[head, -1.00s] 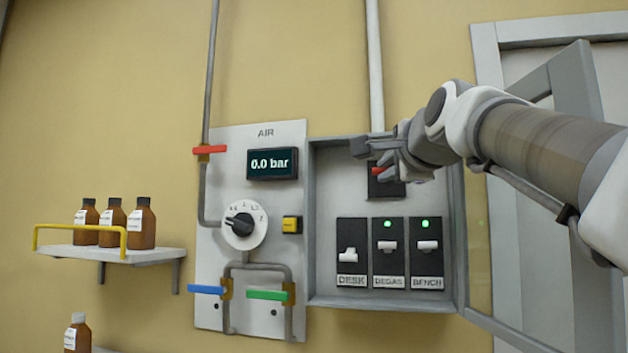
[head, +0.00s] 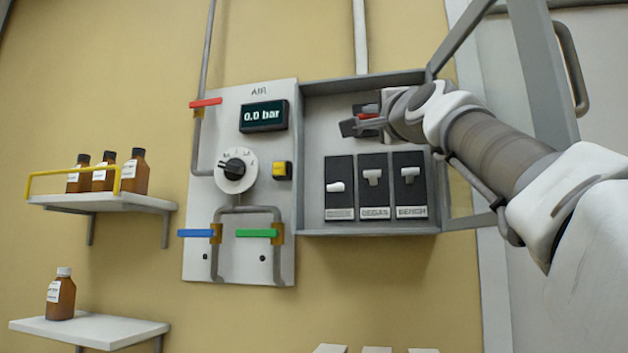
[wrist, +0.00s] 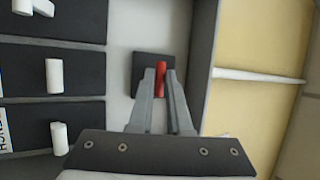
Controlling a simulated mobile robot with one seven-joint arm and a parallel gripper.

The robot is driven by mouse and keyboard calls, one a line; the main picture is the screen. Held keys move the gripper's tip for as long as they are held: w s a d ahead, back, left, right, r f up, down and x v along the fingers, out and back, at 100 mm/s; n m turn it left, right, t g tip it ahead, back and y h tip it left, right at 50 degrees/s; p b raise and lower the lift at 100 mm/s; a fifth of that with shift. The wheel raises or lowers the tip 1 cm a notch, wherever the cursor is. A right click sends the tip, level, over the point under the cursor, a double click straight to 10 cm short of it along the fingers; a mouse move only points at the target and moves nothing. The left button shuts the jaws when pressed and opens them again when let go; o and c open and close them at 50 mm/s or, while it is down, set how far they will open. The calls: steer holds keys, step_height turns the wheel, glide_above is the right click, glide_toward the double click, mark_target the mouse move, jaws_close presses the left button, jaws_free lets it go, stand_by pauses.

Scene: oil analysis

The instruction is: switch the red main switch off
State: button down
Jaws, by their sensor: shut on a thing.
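The red main switch (head: 369,117) is a small red handle on a dark plate in the upper part of the open grey switch box (head: 312,105). In the wrist view, the red handle (wrist: 160,69) stands between my two fingertips, in line with them, over its dark square plate (wrist: 141,80). My gripper (head: 358,122) is shut on this handle. Fingers and wrist hide part of the switch in the head view. Below it sit the white toggles DESK (head: 336,187), DEGAS (head: 373,177) and BENCH (head: 410,175). No green lamps glow above them.
The box door (head: 540,70) stands open on the right, close to my arm. Left of the box is the AIR panel (head: 238,262) with a dial, a 0.0 bar display and coloured valve handles. Brown bottles stand on shelves at the far left.

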steer(key=shift+f+n+t+y+b, duration=0.15)
steer(key=shift+n+t+y+b, duration=0.35)
steer(key=shift+b, duration=0.95)
steer(key=c, duration=0.9)
jaws_free()
steer(key=shift+o, duration=0.2)
steer(key=shift+f, duration=0.15)
steer(key=shift+s+d+f+b, duration=0.1)
steer(key=shift+s+f+b, duration=0.1)
steer(key=shift+b, duration=0.1)
steer(key=b+v, duration=0.7)
steer(key=v, duration=0.9)
steer(key=shift+s, duration=0.4)
steer(key=shift+f, duration=0.1)
